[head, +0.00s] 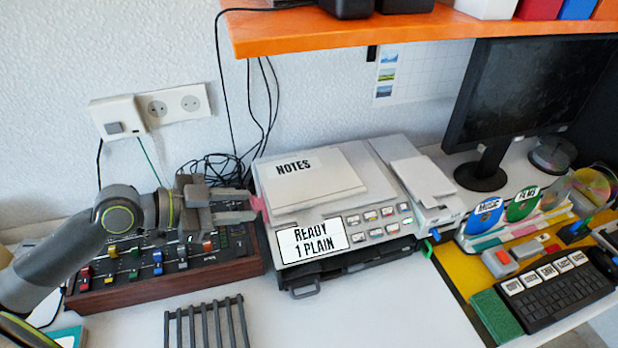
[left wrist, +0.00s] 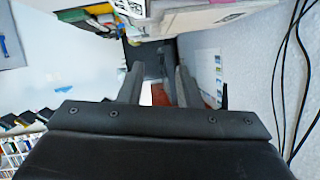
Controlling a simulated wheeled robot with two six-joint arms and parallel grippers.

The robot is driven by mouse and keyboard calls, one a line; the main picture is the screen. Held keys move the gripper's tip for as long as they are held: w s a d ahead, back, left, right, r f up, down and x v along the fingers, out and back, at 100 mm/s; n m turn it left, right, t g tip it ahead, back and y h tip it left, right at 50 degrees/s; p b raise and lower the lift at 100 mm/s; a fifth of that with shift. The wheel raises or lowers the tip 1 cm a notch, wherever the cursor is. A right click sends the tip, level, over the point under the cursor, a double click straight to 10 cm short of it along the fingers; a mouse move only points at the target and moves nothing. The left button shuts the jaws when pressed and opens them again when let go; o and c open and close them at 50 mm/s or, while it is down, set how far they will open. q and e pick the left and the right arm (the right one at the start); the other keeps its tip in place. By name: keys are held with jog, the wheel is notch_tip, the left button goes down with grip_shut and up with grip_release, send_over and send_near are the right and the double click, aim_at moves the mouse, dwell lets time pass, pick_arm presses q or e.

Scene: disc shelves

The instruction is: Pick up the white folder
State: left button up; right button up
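The white folder (head: 310,180), marked "NOTES", lies flat on top of the light grey printer (head: 272,212) in the head view. A pink tab (head: 257,204) shows near its left side, close to my fingertips. My left gripper (head: 256,206) points right, just left of the printer and folder, above the mixer panel. Its two fingers are apart with nothing visibly held between them. The left wrist view also shows the fingers (left wrist: 160,75) apart; I cannot make out the folder for certain there.
The mixer panel (head: 160,262) with coloured sliders sits below my left gripper. An orange shelf (head: 330,32) overhangs the back. Cables hang by the wall behind the gripper. A dark rack (head: 207,325) stands in front; the white desk (head: 390,300) before the printer is clear.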

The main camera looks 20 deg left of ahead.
aim_at(303, 204)
pick_arm(q)
jog(key=shift+x, duration=4.5)
jog(key=shift+f+p+x, duration=0.2)
jog(key=shift+p+x, duration=0.6)
jog(key=shift+x, duration=1.8)
jog(key=shift+s+a, duration=0.1)
pick_arm(e)
jog(key=shift+w+r, duration=0.4)
jog(key=shift+r, duration=0.4)
pick_arm(q)
grip_shut()
pick_arm(e)
jog(key=shift+a, duration=0.1)
